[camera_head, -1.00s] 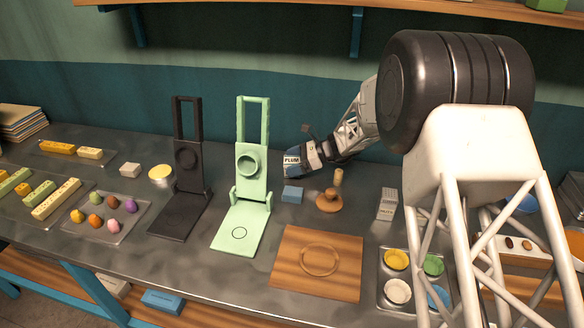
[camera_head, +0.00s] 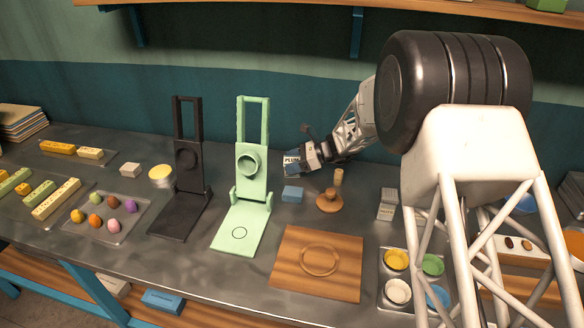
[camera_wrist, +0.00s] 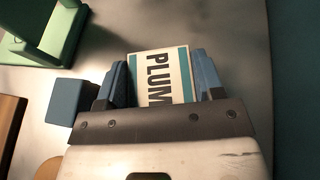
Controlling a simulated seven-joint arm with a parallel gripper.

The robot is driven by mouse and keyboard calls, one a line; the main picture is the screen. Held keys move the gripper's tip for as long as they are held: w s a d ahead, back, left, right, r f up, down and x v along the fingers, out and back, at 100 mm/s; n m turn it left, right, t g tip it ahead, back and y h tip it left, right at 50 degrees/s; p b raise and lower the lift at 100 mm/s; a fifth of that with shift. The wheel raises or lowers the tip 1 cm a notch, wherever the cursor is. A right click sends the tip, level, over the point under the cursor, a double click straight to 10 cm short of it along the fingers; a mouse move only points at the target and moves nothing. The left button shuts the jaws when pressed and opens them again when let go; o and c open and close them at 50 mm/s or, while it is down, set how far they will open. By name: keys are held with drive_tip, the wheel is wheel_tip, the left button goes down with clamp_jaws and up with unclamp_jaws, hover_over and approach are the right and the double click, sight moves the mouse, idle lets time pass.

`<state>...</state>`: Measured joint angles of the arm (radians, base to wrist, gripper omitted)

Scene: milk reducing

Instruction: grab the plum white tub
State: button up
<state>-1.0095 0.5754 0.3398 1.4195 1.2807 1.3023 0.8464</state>
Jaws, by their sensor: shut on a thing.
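The plum white tub (camera_wrist: 160,72) shows a white face with a teal band and the word PLUM in the wrist view. It lies between the two blue fingers of my gripper (camera_wrist: 160,85), which is shut on it. In the head view the tub (camera_head: 291,159) is at the back of the table, right of the green stand, partly hidden by my gripper (camera_head: 297,168). I cannot tell whether the tub touches the table.
A green stand (camera_head: 238,222) and a black stand (camera_head: 180,215) are to the left. A blue block (camera_head: 292,193), a wooden knob (camera_head: 328,203) and a wooden board (camera_head: 291,276) are nearby.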

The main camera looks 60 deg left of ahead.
sight(292, 161)
drive_tip(key=shift+r, duration=0.15)
drive_tip(key=shift+r, duration=4.9)
